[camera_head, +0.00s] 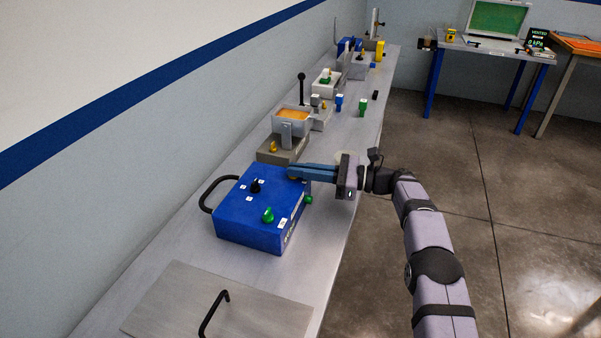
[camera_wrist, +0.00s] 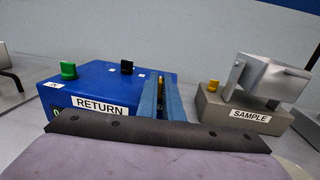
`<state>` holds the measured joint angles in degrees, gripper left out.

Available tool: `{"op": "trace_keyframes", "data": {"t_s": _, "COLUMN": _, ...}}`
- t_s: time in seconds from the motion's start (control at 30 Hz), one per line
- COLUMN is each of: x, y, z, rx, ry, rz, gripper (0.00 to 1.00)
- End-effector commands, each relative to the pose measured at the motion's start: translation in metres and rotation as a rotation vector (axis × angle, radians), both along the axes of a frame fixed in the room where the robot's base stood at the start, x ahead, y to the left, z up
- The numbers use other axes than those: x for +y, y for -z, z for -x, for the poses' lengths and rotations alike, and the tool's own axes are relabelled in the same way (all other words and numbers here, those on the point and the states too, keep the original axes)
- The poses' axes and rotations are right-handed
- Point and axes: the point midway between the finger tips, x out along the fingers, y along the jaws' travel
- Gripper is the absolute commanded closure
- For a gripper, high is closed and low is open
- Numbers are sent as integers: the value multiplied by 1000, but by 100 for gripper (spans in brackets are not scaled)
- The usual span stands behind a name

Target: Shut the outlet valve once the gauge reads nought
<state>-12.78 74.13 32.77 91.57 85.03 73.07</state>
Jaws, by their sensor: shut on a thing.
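My gripper (camera_head: 291,171) reaches in from the right to the far right corner of the blue box (camera_head: 247,228). Its blue fingers (camera_wrist: 161,95) are shut on a small yellow part (camera_wrist: 161,78), mostly hidden between them. I cannot tell whether this part is the outlet valve. The blue box is labelled RETURN in the wrist view (camera_wrist: 60,92). Its top carries a black knob (camera_head: 255,186) and a green knob (camera_head: 268,214). Another green knob (camera_head: 309,200) is on its right side. I cannot make out a gauge reading.
Beyond the blue box stands a grey SAMPLE base (camera_wrist: 240,110) with a yellow knob (camera_wrist: 214,85) and a metal pan (camera_wrist: 272,78); orange resin (camera_head: 293,115) shows there. A black handle (camera_head: 213,313) rises from a flat plate (camera_head: 180,300) in front. More apparatus stands farther back.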

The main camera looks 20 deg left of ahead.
Motion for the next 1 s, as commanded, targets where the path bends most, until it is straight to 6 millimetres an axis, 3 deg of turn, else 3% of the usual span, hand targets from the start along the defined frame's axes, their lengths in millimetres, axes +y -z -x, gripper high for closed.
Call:
{"op": "trace_keyframes", "data": {"t_s": 0.23, "x": -1, "y": -4, "z": -2, "rx": -5, "ry": 5, "rz": -4, "gripper": 100}}
{"op": "trace_keyframes", "data": {"t_s": 0.3, "x": -1, "y": -3, "z": -2, "rx": -5, "ry": 5, "rz": -3, "gripper": 79}}
{"op": "trace_keyframes", "data": {"t_s": 0.33, "x": -1, "y": -3, "z": -1, "rx": -5, "ry": 4, "rz": -3, "gripper": 75}}
{"op": "trace_keyframes", "data": {"t_s": 0.7, "x": -4, "y": 0, "z": -1, "rx": -2, "ry": 2, "rz": 0, "gripper": 75}}
{"op": "trace_keyframes", "data": {"t_s": 1.0, "x": -37, "y": 0, "z": -6, "rx": -2, "ry": 5, "rz": 0, "gripper": 75}}
